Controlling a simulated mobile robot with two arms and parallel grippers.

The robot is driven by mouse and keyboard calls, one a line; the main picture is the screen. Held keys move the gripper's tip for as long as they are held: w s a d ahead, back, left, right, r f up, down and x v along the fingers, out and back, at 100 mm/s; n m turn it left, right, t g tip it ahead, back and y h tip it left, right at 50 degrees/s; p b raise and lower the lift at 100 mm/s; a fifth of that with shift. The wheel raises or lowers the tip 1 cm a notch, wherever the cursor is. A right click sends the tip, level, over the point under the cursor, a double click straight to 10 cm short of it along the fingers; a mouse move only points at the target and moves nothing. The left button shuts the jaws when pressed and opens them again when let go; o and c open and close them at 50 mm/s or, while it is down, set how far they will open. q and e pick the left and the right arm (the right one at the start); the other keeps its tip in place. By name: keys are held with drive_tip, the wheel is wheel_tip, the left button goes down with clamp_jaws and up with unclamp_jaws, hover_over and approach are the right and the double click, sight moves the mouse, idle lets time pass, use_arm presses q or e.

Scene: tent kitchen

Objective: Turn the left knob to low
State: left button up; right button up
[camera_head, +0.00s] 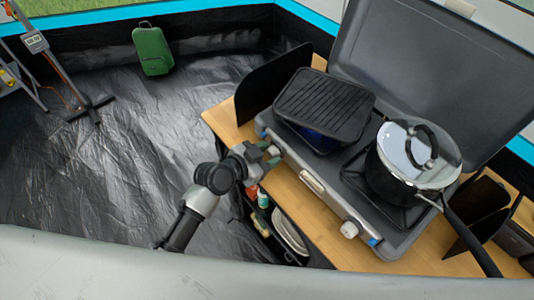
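The grey camping stove (328,205) stands open on a wooden table. A white knob (349,229) shows at the right end of its front face. The left knob is not clearly seen; my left gripper (269,155) covers the left end of the front face. The gripper's fingertips are at or very close to that end of the stove. Whether they touch or hold the knob, and whether they are open or shut, I cannot tell. My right gripper is not in view.
A black griddle (325,101) sits on the left burner and a lidded pot (412,160) on the right, its handle reaching toward the front. The stove lid (437,50) stands raised behind. Bottles and a plate (290,232) lie below the table edge. The floor at left is mostly clear.

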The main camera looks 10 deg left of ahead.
use_arm(q)
drive_tip(key=c, duration=0.6)
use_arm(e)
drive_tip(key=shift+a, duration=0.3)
use_arm(q)
drive_tip(key=shift+o, duration=0.2)
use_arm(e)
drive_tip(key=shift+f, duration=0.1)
use_arm(q)
drive_tip(key=n+b, duration=0.1)
drive_tip(key=n+g+h, duration=0.1)
drive_tip(key=shift+a+f+n+b, duration=0.1)
drive_tip(key=shift+f+n+b, duration=0.05)
drive_tip(key=shift+n+b, duration=0.2)
drive_tip(key=shift+n+g+h+b, duration=0.5)
drive_tip(key=shift+n+h+b, duration=0.3)
drive_tip(key=shift+n+b, duration=0.2)
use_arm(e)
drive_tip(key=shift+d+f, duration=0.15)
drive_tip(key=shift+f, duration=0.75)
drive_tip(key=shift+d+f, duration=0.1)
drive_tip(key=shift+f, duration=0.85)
use_arm(q)
drive_tip(key=o, duration=0.9)
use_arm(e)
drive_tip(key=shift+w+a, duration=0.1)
